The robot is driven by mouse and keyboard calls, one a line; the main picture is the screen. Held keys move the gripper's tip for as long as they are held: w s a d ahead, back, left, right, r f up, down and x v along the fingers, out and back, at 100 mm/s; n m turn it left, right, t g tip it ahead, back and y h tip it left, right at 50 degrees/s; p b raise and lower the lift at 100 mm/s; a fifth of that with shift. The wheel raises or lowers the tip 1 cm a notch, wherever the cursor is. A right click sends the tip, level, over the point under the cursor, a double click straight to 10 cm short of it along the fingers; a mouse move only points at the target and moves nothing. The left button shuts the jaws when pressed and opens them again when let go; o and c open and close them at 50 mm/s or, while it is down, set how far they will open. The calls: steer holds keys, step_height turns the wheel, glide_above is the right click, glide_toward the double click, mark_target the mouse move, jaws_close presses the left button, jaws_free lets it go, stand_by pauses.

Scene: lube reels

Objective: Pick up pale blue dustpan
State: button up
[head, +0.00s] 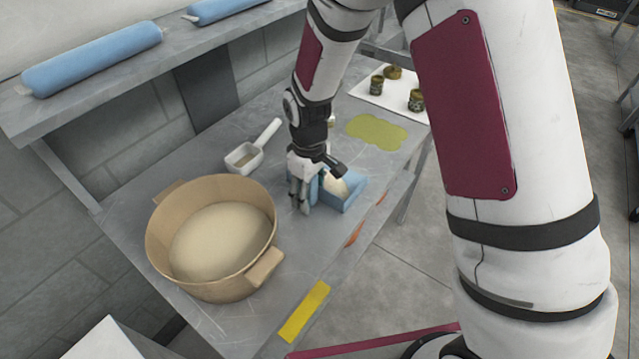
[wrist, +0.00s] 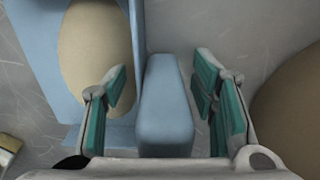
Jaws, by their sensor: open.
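The pale blue dustpan (head: 352,190) lies on the grey metal table, partly hidden behind my gripper in the head view. It holds a beige mound (wrist: 95,50). In the wrist view the dustpan's pan (wrist: 40,40) is at the upper left, and its thick blue handle (wrist: 165,105) points down the middle. My gripper (wrist: 163,90) is open, with one teal-padded finger on each side of the handle. A gap shows between the handle and the right finger; the left finger is closer to it. In the head view my gripper (head: 300,198) is low over the table at the handle end.
A large tan tub (head: 160,240) with pale contents stands left of my gripper. A white scoop (head: 245,156) lies behind it. A green mat (head: 377,131) and a white tray (head: 400,103) with brown jars are farther back. A yellow strip (head: 304,312) marks the front edge.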

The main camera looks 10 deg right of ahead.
jaws_close()
steer(key=shift+r, duration=0.1)
